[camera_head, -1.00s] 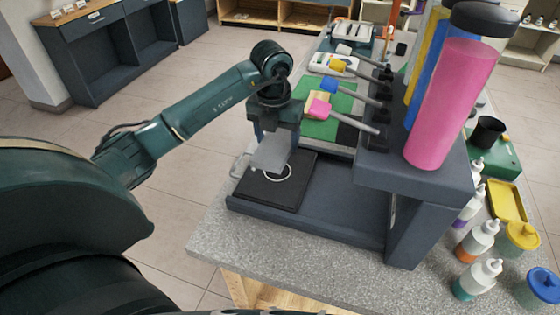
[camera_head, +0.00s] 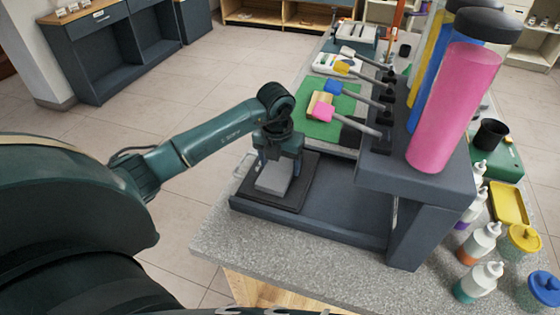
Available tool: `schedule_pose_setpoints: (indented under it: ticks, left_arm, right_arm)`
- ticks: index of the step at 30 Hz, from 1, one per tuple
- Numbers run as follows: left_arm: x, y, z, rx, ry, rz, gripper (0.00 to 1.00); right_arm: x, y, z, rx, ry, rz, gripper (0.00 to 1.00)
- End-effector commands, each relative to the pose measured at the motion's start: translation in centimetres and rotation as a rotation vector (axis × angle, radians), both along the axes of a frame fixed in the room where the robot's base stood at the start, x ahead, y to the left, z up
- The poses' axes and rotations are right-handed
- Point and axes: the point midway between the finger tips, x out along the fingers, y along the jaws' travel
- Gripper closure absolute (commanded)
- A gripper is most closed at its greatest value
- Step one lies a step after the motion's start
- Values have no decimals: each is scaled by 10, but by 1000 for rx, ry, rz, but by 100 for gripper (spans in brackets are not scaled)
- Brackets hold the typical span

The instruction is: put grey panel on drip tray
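The grey panel (camera_head: 272,180) is a small flat light-grey block, low over the black mat of the drip tray (camera_head: 330,222). It appears to rest there, but its underside is hidden. The drip tray is the dark slate base under the dispenser stand, at the centre of the head view. My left gripper (camera_head: 279,168) points down over the mat, with its fingers at the panel's sides; it looks shut on the panel. The gripper body hides the panel's far part. My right gripper is not in view.
The dispenser stand (camera_head: 410,180) with pink, blue and yellow cylinders (camera_head: 455,105) rises right of the tray. Coloured paddles (camera_head: 335,88) stick out leftward beyond my gripper. Squeeze bottles (camera_head: 478,280) and lidded jars stand at the right. The speckled counter (camera_head: 300,265) is clear in front.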

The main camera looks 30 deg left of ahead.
Motion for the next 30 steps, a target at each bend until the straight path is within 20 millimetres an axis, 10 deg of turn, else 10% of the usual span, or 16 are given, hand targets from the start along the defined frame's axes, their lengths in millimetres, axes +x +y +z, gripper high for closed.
schedule_pose_setpoints:
  ticks: [17, 30]
  left_arm:
    - [0, 0, 9, 0, -2, 0, 13]
    - [-10, -2, 96, 1, -4, -1, 13]
  right_arm:
    - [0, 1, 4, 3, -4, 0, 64]
    - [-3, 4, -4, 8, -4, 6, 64]
